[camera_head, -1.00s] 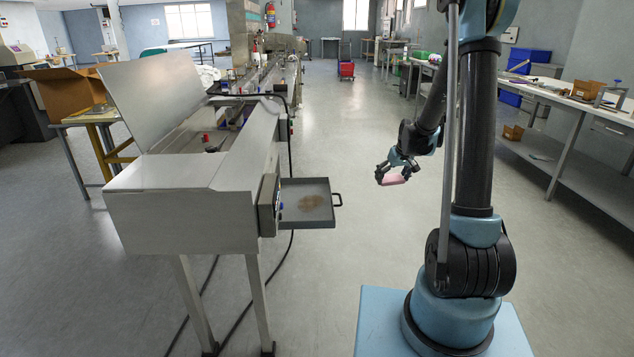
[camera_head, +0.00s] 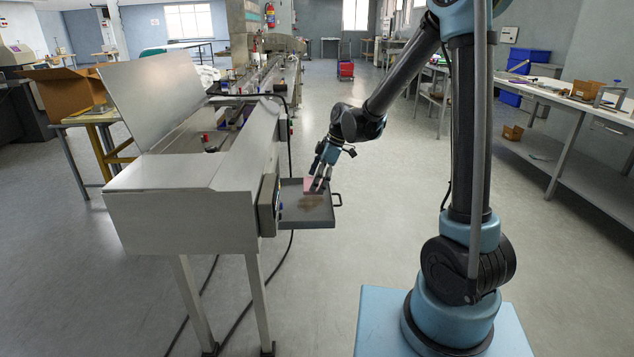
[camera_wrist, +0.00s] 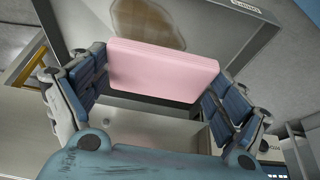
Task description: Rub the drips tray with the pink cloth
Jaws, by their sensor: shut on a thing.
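The drips tray (camera_head: 293,216) is a grey, shallow, pulled-out tray on the right side of the steel machine. A brown stain (camera_head: 312,201) lies on its floor; the stain also shows in the wrist view (camera_wrist: 150,22) just beyond the cloth. My gripper (camera_head: 318,185) is over the back part of the tray, fingers pointing down. It is shut on the pink cloth (camera_wrist: 163,70), a folded block held between both fingers. In the head view the cloth (camera_head: 309,184) is partly hidden by the fingers. I cannot tell whether the cloth touches the tray floor.
The machine body (camera_head: 185,205) stands directly left of the tray. A black cable (camera_head: 291,250) hangs below. The floor to the right is open up to a workbench (camera_head: 570,105).

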